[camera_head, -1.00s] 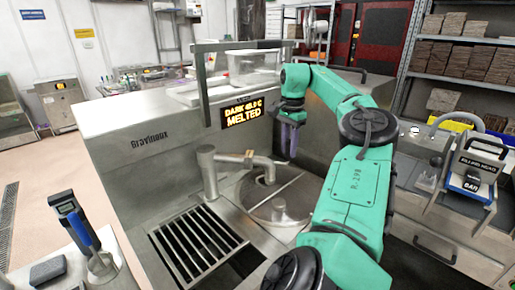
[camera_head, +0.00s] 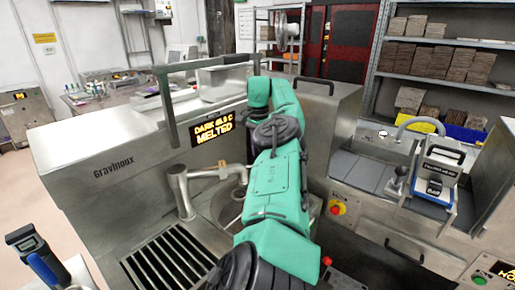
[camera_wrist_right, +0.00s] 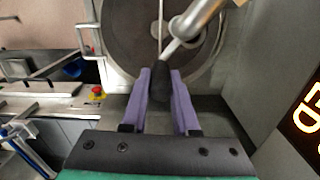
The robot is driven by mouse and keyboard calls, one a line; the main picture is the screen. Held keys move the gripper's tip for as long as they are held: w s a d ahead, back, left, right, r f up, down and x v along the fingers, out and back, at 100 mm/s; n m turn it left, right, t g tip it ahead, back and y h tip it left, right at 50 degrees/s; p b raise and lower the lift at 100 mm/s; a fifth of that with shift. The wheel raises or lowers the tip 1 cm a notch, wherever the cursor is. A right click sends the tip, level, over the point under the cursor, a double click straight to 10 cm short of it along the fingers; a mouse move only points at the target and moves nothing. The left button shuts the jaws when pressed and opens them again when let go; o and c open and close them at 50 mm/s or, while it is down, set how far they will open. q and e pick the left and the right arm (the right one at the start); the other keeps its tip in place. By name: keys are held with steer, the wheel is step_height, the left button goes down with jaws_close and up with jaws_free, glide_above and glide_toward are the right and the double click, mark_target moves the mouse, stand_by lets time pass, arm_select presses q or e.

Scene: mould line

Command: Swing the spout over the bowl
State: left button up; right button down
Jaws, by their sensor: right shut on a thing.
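The steel spout (camera_head: 205,171) stands on an upright post at the left of the round bowl (camera_head: 228,212). Its arm reaches right and passes behind my green right arm. In the wrist view the spout tube (camera_wrist_right: 196,18) lies across the bowl (camera_wrist_right: 128,40), and a thin rod runs from it to a dark handle (camera_wrist_right: 160,90). My right gripper (camera_wrist_right: 161,75) has its purple fingers on either side of this handle and is shut on it. In the head view my arm hides these fingers and much of the bowl. My left gripper is not in view.
A slatted steel grate (camera_head: 165,262) lies in front of the spout post. A steel frame (camera_head: 172,100) and a lit display (camera_head: 214,130) stand behind. A red-and-yellow button (camera_head: 336,208) and a blue-based device (camera_head: 436,186) are at the right.

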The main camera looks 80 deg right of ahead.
steer(key=c, duration=0.7)
jaws_free()
steer(key=shift+w, duration=0.2)
step_height(320, 180, up, 6)
steer(key=p, duration=0.4)
steer(key=shift+r, duration=0.7)
